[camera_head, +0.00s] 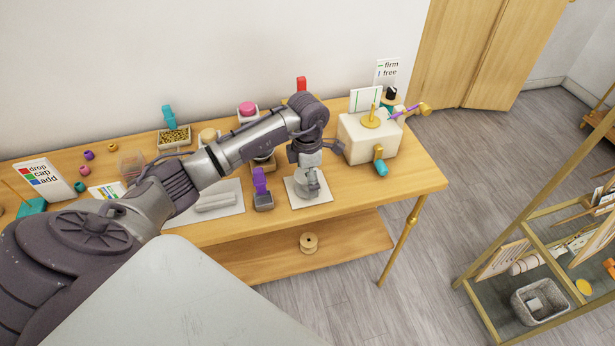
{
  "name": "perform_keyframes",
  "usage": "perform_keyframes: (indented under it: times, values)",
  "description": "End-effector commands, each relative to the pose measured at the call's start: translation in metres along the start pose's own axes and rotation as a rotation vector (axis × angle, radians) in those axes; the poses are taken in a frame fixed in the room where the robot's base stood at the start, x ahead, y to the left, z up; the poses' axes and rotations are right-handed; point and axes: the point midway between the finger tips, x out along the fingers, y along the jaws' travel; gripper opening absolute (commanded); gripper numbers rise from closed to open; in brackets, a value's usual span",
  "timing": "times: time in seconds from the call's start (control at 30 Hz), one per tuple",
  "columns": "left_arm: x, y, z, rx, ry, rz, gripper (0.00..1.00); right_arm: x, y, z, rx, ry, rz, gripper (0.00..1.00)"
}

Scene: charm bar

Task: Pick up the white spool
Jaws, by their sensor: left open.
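My left arm reaches in from the left over the wooden table (420,178). Its gripper (312,188) points down over a small white mat (323,198) and is open. A pale, rounded thing, which looks like the white spool (300,190), stands on that mat at the fingers. The gripper partly hides it, and I cannot tell whether the fingers touch it. A tan wooden spool (309,242) lies on the lower shelf. My right gripper is not in view.
A cream box (355,145) with a yellow knob stands right of my gripper. A dark block with a purple top (261,190) stands left of it. Small jars, beads and signs line the back. A shelf rack (520,250) is at far right.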

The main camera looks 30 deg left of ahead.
Motion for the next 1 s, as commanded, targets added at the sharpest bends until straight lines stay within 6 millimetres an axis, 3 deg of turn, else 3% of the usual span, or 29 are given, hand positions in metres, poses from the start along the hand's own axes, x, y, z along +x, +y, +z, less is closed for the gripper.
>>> perform_keyframes:
  times: [0.13, 0.37, 0.77, 1.0]
  values:
    - [0.0120, -0.0003, 0.0004, 0.000, -0.001, 0.000, 0.97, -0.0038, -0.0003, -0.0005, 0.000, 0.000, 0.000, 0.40]
    - [0.0136, 0.0001, 0.0003, 0.001, -0.001, 0.001, 0.97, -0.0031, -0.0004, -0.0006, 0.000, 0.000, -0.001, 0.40]
    - [0.0132, 0.0001, 0.0002, 0.001, -0.001, 0.001, 0.31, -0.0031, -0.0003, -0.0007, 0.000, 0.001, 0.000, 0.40]
    - [0.0132, 0.0001, 0.0002, 0.001, -0.001, 0.001, 0.19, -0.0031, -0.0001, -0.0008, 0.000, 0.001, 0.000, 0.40]
